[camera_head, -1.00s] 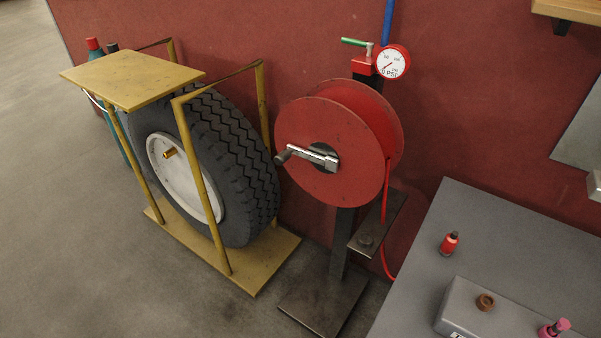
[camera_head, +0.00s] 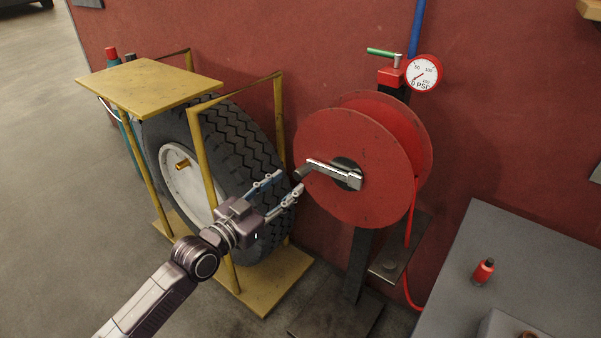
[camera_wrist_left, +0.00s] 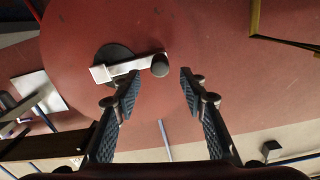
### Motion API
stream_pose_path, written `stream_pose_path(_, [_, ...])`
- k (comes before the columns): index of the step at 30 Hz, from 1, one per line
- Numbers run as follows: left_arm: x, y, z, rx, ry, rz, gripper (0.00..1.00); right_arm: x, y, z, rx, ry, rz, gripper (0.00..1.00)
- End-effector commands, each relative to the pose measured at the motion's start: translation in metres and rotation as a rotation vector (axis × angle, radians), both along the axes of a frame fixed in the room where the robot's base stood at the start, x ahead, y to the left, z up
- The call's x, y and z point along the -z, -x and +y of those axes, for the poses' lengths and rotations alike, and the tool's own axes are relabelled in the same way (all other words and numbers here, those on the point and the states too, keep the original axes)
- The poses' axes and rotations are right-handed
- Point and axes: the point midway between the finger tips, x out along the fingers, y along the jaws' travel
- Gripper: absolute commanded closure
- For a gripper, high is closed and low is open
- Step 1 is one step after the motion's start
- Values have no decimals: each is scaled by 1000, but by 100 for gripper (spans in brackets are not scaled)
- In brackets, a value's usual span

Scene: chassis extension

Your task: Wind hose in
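The red hose reel (camera_head: 352,195) stands on a dark metal post, and its crank arm points left, ending in a dark knob (camera_head: 301,172). The red hose (camera_head: 411,215) hangs down from the right side of the reel. My left gripper (camera_head: 287,182) is open and empty, just left of and slightly below the knob. My right gripper is not in view.
A tyre (camera_head: 240,150) stands in a yellow metal frame (camera_head: 150,82) left of the reel, close behind my left gripper. A pressure gauge (camera_head: 424,73) sits above the reel.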

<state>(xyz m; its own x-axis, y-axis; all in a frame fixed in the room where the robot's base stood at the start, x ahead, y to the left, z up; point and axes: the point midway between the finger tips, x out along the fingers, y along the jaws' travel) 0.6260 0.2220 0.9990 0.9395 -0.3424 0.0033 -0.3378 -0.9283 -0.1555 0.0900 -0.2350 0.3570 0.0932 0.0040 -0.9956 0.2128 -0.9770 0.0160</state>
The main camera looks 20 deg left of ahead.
Motion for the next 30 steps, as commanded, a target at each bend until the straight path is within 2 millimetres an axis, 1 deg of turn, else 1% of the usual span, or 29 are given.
stream_pose_path(9, [-2,-45,-16,-1,1,0,61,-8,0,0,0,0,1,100])
stream_pose_path(13, [0,-58,-20,-2,-1,2,61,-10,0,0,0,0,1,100])
stream_pose_path(18, [1,-65,-24,0,-1,3,61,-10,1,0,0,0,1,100])
stream_pose_path(25, [1,-66,-24,-1,-2,2,61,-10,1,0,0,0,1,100])
stream_pose_path(26, [1,-66,-24,-1,-2,2,64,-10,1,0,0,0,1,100])
stream_pose_path(30, [1,-66,-24,-1,-2,2,79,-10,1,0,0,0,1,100])
